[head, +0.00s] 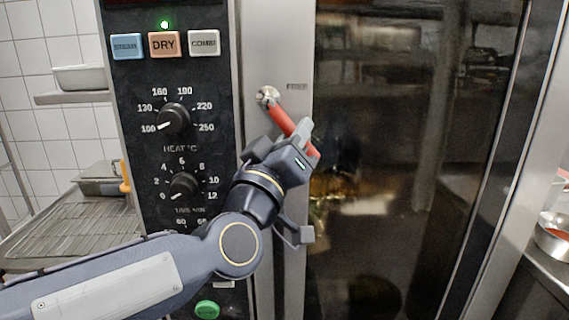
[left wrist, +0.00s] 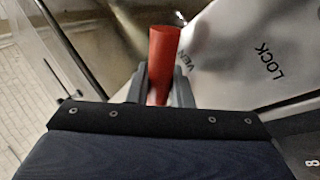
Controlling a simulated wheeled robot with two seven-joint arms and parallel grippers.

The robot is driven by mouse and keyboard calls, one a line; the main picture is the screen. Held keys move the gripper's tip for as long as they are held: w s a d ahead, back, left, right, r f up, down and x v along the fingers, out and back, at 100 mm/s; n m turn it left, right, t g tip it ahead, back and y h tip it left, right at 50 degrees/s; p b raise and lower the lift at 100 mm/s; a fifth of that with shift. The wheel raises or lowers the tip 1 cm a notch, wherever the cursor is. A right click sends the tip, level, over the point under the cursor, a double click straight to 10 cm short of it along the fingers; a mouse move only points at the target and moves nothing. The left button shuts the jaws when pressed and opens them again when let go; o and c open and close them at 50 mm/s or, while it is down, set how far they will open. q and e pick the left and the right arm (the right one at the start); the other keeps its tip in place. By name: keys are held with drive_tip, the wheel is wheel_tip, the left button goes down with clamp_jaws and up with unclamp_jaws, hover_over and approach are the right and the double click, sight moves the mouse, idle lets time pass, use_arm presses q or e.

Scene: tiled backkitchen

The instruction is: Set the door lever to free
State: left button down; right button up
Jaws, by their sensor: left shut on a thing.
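The door lever (head: 280,117) has a red grip on a round metal pivot (head: 267,95) on the oven's steel door frame. The grip slants down and to the right from the pivot. My left gripper (head: 305,142) is shut on the red grip near its lower end. In the left wrist view the red lever (left wrist: 164,55) stands up between the two fingers of the left gripper (left wrist: 161,88). The word LOCK (left wrist: 268,62) and part of another word show on the steel there. A small label (head: 297,87) right of the pivot is too blurred to read surely. My right gripper is not in view.
The dark glass oven door (head: 410,150) fills the right of the head view. The control panel (head: 140,120) with knobs and mode buttons is left of the lever. A wire rack (head: 75,225) stands at far left, and a steel counter with pans (head: 553,240) at far right.

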use_arm(q)
drive_tip(key=n+b, duration=0.1)
drive_tip(key=n+t+y, duration=0.1)
drive_tip(key=d+n+t+b, duration=0.1)
drive_tip(key=n, duration=0.1)
drive_tip(key=shift+w+d+r+y+b, duration=0.1)
drive_tip(key=shift+r+y+b, duration=0.2)
drive_tip(key=shift+y, duration=0.1)
drive_tip(key=n+y, duration=0.1)
drive_tip(key=n, duration=0.1)
drive_tip(key=r+n+t+y+b, duration=0.1)
drive_tip(key=n, duration=0.1)
drive_tip(key=d+r+n+t+y+b, duration=0.1)
drive_tip(key=shift+n+y, duration=0.3)
drive_tip(key=shift+n, duration=0.1)
drive_tip(key=n+y, duration=0.1)
drive_tip(key=r+n+y+b, duration=0.1)
drive_tip(key=n, duration=0.1)
drive_tip(key=n+t+y, duration=0.1)
drive_tip(key=shift+d+r+n, duration=0.1)
drive_tip(key=shift+r+n, duration=0.2)
drive_tip(key=shift+n, duration=0.1)
drive_tip(key=shift+r+n+y+b, duration=0.2)
drive_tip(key=shift+r+n+y, duration=0.05)
drive_tip(key=shift+n+y, duration=0.3)
drive_tip(key=shift+r+n+y+b, duration=0.2)
drive_tip(key=shift+n+y, duration=0.25)
drive_tip(key=shift+n, duration=0.2)
drive_tip(key=shift+r, duration=0.1)
